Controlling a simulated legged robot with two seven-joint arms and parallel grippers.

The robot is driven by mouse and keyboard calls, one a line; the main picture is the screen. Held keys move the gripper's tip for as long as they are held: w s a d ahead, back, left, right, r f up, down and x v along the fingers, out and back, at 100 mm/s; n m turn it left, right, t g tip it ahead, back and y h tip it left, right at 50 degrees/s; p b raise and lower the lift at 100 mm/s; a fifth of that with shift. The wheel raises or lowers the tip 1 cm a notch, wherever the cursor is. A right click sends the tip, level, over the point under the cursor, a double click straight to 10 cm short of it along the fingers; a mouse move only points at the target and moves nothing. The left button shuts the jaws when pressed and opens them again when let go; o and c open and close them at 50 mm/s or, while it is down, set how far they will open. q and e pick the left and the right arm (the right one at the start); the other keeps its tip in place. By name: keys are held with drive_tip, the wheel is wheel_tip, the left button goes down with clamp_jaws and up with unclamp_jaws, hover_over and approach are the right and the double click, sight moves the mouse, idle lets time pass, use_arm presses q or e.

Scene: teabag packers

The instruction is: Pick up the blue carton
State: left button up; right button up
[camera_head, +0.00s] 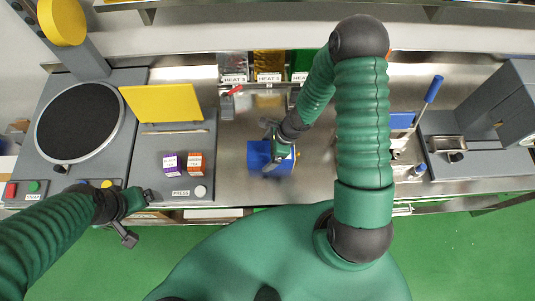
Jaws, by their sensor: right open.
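The blue carton (256,156) stands on the steel counter in the middle of the view. My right gripper (273,160) is open and right over the carton, hiding part of it. I cannot tell whether the fingers touch it. My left gripper (138,219) is at the lower left, near the counter's front edge and away from the carton. Its fingers look spread with nothing between them.
A grey press with a raised yellow lid (162,103) stands to the left. A purple box (170,163) and an orange box (195,163) sit on it. A round dark plate (80,122) is farther left. A grey machine (490,110) stands at the right.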

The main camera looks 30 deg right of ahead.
drive_tip(key=shift+d, duration=0.15)
drive_tip(key=c, duration=1.5)
drive_tip(key=shift+r, duration=0.1)
